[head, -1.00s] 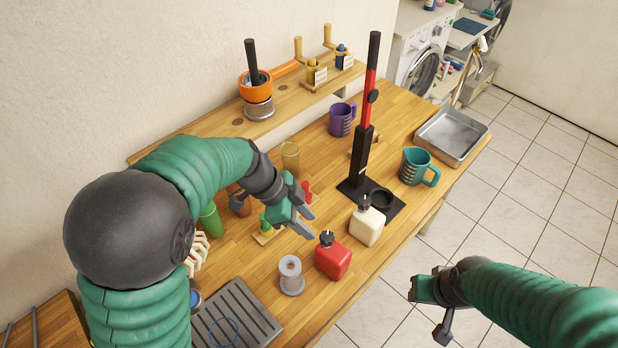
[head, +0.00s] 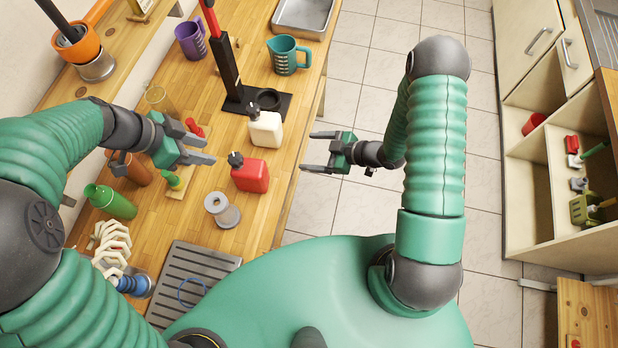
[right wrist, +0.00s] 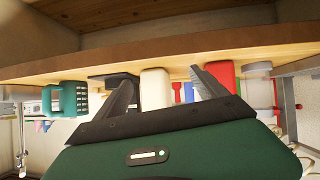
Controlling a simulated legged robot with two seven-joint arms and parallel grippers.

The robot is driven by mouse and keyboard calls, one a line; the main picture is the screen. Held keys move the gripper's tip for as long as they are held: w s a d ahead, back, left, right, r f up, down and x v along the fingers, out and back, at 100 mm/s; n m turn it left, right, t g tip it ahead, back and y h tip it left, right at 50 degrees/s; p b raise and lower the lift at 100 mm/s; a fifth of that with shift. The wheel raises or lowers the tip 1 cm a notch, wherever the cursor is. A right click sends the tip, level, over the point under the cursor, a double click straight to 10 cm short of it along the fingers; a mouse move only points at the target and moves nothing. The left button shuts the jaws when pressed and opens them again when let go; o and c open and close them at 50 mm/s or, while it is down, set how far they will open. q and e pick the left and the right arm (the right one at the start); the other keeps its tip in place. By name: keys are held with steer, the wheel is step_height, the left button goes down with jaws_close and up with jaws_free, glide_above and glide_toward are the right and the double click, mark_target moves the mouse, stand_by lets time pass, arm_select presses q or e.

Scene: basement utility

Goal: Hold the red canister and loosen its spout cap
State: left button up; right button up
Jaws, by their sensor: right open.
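The red canister (head: 250,176) with its black spout cap (head: 235,159) stands upright on the wooden bench near its front edge. My left gripper (head: 209,149) is left of and a little above it in the picture, fingers apart and empty, not touching it. My right gripper (head: 308,151) hangs off the bench's front edge, right of the canister, open and empty, its fingers pointing toward the bench. In the right wrist view, which looks upside down, the red canister (right wrist: 224,76) shows partly behind one finger of the right gripper (right wrist: 165,82).
A cream canister (head: 265,129) stands close behind the red one, with a black-based press (head: 228,75) and a teal jug (head: 287,55) beyond. A grey spool (head: 222,210) stands in front, near a slatted tray (head: 196,280). Floor right of the bench is clear.

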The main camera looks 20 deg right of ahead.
steer(key=s+a+r+t+y, duration=0.15)
steer(key=s+a+y, duration=0.25)
steer(key=s+y, duration=0.4)
steer(key=n, duration=0.1)
glide_toward(250, 173)
steer(key=shift+g+h, duration=0.25)
steer(key=shift+h, duration=0.15)
steer(key=w+a+f, duration=0.1)
steer(key=w+a, duration=0.1)
steer(key=w+a+f, duration=0.1)
steer(key=w+a, duration=0.1)
steer(key=a, duration=0.1)
steer(key=w+a+f, duration=0.2)
steer(key=shift+w+a, duration=0.25)
steer(key=shift+w, duration=0.05)
steer(key=shift+w+a, duration=0.2)
steer(key=shift+a, duration=0.15)
arm_select(q)
steer(key=shift+s+d, duration=0.1)
arm_select(e)
steer(key=shift+a, duration=0.3)
steer(key=shift+d, duration=0.1)
jaws_close()
